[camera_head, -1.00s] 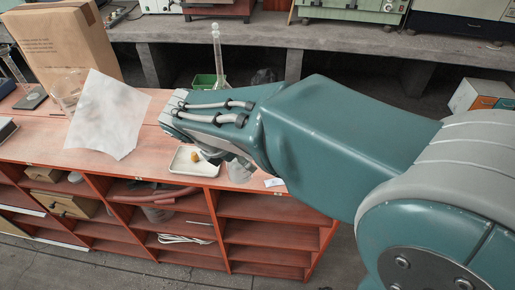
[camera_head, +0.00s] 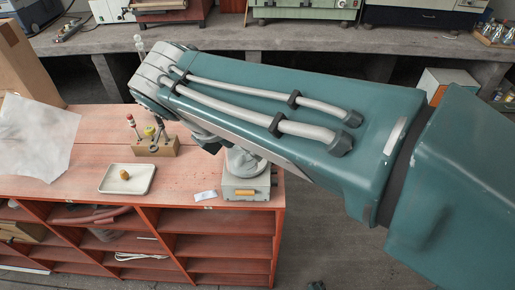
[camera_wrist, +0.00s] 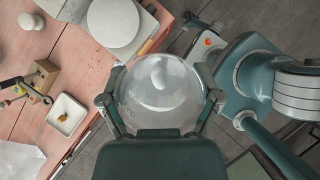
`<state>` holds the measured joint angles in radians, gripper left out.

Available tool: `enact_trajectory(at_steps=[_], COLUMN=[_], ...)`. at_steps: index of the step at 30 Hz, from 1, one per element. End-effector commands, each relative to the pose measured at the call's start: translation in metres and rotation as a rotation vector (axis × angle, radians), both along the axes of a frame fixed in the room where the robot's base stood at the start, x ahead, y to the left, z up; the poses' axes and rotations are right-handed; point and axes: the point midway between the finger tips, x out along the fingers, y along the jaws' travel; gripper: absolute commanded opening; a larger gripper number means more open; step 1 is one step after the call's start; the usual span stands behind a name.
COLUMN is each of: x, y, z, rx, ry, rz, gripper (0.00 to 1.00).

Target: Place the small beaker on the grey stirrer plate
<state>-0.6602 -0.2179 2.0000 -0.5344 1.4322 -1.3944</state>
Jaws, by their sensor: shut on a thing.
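In the wrist view, my gripper (camera_wrist: 162,92) is shut on the small beaker (camera_wrist: 160,70), a clear round glass seen from above with a finger on each side. The beaker appears beside the bench edge, with floor behind it, apart from the stirrer. In the head view, the stirrer's box (camera_head: 236,188) with an orange strip stands at the bench's right front corner.
A white tray (camera_head: 112,179) with a small orange-brown object lies left of the stirrer, and a white label (camera_head: 205,195) lies between them. A wooden block with tools (camera_head: 158,147) stands behind. Bare red bench top (camera_head: 75,140) lies at left.

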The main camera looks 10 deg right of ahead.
Motion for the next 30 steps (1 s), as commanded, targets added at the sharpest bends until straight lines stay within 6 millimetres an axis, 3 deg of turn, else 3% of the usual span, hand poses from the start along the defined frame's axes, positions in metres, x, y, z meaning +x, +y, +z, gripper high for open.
enact_trajectory(at_steps=[11,18,30], x=[0.074,0.111,0.132], y=[-0.025,-0.025,-0.029], z=[-0.032,-0.071,-0.108], rx=[0.011,0.006,0.007], ry=[0.002,0.004,0.004], rz=[-0.008,-0.004,-0.002], gripper=[0.26,0.26,0.26])
